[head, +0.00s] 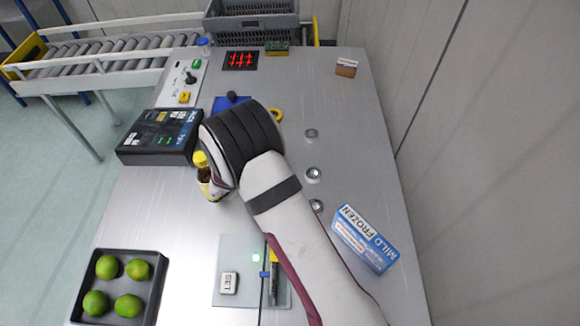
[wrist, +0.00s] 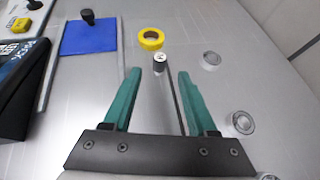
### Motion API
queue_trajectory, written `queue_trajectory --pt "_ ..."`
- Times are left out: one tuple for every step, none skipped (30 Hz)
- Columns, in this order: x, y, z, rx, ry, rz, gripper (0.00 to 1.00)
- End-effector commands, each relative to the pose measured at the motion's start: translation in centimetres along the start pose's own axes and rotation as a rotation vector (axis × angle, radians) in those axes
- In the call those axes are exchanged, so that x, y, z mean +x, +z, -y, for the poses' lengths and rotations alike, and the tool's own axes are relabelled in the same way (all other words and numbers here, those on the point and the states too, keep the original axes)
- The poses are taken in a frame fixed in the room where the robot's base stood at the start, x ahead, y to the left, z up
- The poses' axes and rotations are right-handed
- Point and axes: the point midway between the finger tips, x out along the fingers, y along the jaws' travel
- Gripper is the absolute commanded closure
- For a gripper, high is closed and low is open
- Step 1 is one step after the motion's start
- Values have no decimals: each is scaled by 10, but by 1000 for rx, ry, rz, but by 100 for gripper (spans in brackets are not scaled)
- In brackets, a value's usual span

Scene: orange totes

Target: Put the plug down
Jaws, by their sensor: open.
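In the wrist view, a small cylinder with a pale, dark-marked top, which looks like the plug (wrist: 160,60), stands on the grey metal table (wrist: 285,140). My gripper (wrist: 159,74) has its two green fingers spread, one on each side of the plug, with visible gaps between. The plug shows at the level of the fingertips; whether it touches the table fully I cannot tell. In the head view my arm hides the plug and the fingers.
A yellow ring (wrist: 150,39) lies just beyond the plug, and a blue plate with a black knob (wrist: 88,36) is left of it. Round metal fittings (wrist: 242,122) are on the right.

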Motion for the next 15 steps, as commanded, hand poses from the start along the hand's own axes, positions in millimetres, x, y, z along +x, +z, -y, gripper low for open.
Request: queue_trajectory --pt "0 1 1 4 -3 0 42" --pt "-1 4 4 20 -12 2 42" --pt "-3 14 15 72 -45 6 42" --pt "-6 26 30 141 -88 13 42" --pt "-12 41 51 236 -147 21 42" --pt "-24 63 87 407 -250 37 42" --pt "-39 78 121 563 -345 53 42" --pt "-59 89 158 740 -453 70 42" --pt "-93 95 206 995 -606 97 42" --pt "-122 92 238 1196 -726 117 42" --pt "-155 84 265 1405 -850 138 42" --pt "-200 67 289 1680 -1016 160 42" --pt "-231 51 298 1871 -1133 170 42" --pt "-260 36 299 2048 -1245 174 42" --pt "-292 18 294 2259 -1382 168 42"
